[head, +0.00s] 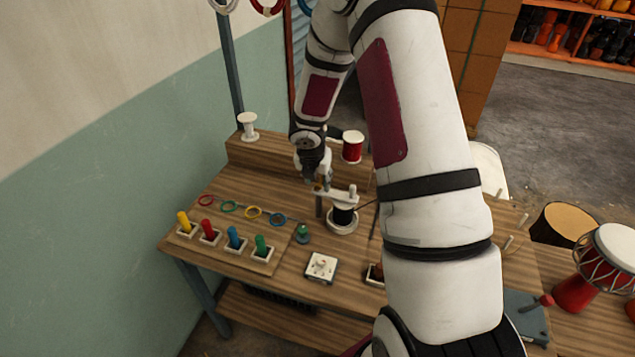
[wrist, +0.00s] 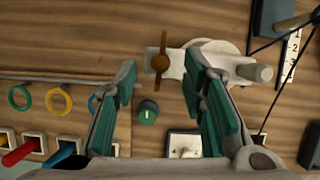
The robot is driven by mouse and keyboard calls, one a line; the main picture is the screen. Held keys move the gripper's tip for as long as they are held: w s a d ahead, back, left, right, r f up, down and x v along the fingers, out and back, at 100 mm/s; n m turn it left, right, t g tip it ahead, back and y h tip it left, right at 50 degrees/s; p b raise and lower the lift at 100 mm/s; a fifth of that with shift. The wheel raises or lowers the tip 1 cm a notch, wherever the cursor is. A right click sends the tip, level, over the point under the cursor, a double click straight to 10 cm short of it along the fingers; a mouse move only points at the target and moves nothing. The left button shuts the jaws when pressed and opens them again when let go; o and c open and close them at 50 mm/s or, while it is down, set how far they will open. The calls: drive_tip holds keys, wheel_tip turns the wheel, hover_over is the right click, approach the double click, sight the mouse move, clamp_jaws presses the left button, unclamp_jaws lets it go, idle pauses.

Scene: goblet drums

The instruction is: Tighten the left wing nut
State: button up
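The left wing nut (wrist: 160,63) is brass-coloured, with two narrow wings pointing up and down in the wrist view. It sits on the left end of a white clamp bar (wrist: 180,66). The bar (head: 335,194) also shows in the head view, above a dark spool with a white base (head: 342,222). A white post (wrist: 262,73) stands at the bar's right end. My gripper (wrist: 162,70) is open, its green-padded fingers either side of the wing nut in the picture; contact is not visible. In the head view my gripper (head: 314,176) is just above the bar's left end.
A green knob (wrist: 148,111) and a white dial box (head: 321,267) are near the front. Coloured pegs (head: 235,240) and rings (head: 253,212) lie left. A red spool (head: 352,147) stands behind. A dark cord (wrist: 283,38) runs right of the clamp.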

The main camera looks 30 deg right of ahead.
drive_tip(key=shift+x, duration=0.95)
clamp_jaws()
drive_tip(key=shift+m, duration=0.4)
